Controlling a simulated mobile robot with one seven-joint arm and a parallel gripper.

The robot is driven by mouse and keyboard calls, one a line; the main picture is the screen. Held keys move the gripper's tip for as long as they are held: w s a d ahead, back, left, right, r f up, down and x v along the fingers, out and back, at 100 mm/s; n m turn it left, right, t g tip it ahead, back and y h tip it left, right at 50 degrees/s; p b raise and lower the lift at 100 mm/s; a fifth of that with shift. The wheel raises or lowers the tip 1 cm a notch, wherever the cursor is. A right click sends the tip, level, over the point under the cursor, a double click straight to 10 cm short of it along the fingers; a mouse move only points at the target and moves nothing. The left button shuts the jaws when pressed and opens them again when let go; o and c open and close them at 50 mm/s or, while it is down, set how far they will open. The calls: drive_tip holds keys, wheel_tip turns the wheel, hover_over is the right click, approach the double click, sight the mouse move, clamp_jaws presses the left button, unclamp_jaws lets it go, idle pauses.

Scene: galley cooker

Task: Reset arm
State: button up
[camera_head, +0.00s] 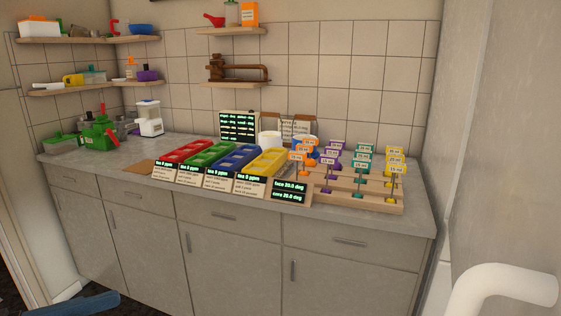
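My gripper is not in view, so its pose and opening do not show. The grey counter (88,155) runs along the tiled wall. On it stand red (184,151), green (210,153), blue (238,158) and yellow (267,162) trays side by side, with small display cards along their front ends. A wooden stepped rack (345,201) at the right holds several coloured measuring scoops with labels.
Wall shelves (235,82) hold jars and tools. A green appliance (99,133) and a white one (148,119) stand at the counter's left. Closed cabinets (237,266) lie below. A white curved tube (508,284) is close at lower right; I cannot tell whether it is mine.

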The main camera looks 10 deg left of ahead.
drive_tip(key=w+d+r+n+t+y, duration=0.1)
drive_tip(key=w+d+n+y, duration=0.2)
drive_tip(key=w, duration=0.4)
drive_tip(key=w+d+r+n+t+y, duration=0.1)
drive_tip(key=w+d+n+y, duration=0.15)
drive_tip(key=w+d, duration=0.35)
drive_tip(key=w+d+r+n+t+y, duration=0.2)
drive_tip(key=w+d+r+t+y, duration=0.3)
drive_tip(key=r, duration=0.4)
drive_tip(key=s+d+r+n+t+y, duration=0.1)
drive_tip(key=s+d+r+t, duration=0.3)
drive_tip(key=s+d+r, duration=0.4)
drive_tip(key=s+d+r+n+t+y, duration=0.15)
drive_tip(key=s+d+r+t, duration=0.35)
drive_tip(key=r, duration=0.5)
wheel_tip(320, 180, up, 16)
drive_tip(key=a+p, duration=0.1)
drive_tip(key=p, duration=1.6)
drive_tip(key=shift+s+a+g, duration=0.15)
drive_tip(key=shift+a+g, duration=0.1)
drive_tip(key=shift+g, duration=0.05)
